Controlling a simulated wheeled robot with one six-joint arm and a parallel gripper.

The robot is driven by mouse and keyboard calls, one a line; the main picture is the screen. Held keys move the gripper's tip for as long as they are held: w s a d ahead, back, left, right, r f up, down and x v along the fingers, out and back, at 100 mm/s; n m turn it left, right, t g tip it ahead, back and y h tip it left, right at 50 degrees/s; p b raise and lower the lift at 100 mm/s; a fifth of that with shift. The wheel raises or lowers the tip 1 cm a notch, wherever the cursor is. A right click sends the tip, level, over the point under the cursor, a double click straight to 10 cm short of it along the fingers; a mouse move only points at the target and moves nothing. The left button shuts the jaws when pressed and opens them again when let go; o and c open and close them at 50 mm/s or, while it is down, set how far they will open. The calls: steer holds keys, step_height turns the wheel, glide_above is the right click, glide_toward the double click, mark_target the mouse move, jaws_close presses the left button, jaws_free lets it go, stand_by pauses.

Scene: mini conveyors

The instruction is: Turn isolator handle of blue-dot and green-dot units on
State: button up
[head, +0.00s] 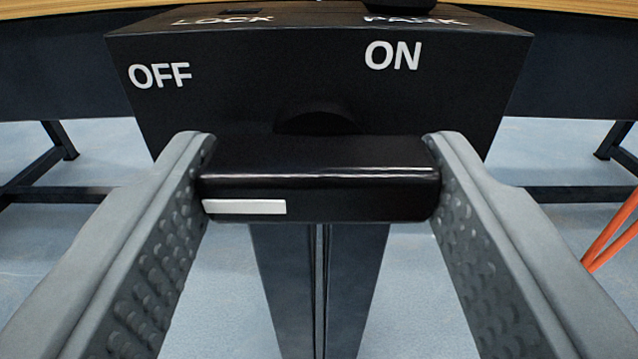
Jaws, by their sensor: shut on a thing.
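A black isolator box (300,75) stands ahead with white words on it. OFF is on its front at the left and ON is on its front right of the middle. A black bar handle (330,190) lies level across the front of the box. A short white mark (244,207) is on the left half of the handle's near face, on the OFF side. My gripper (319,160) is shut on the handle, one grey finger at each end. No blue or green dot shows, so I cannot tell which unit this is.
LOCK and PARK show on the box top, with a dark part near PARK, cut by the upper edge. A dark post (320,290) stands below the handle. Dark frame legs (60,140) stand on both sides on a pale blue floor. Orange bars (612,232) show at the right edge.

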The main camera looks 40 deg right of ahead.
steer(key=shift+m, duration=0.4)
steer(key=m, duration=0.3)
steer(key=shift+m, duration=0.3)
steer(key=m, duration=0.4)
steer(key=shift+m, duration=0.3)
steer(key=m, duration=0.4)
steer(key=shift+m, duration=2.4)
steer(key=shift+f, duration=0.1)
steer(key=o, duration=1)
steer(key=shift+s+a, duration=0.1)
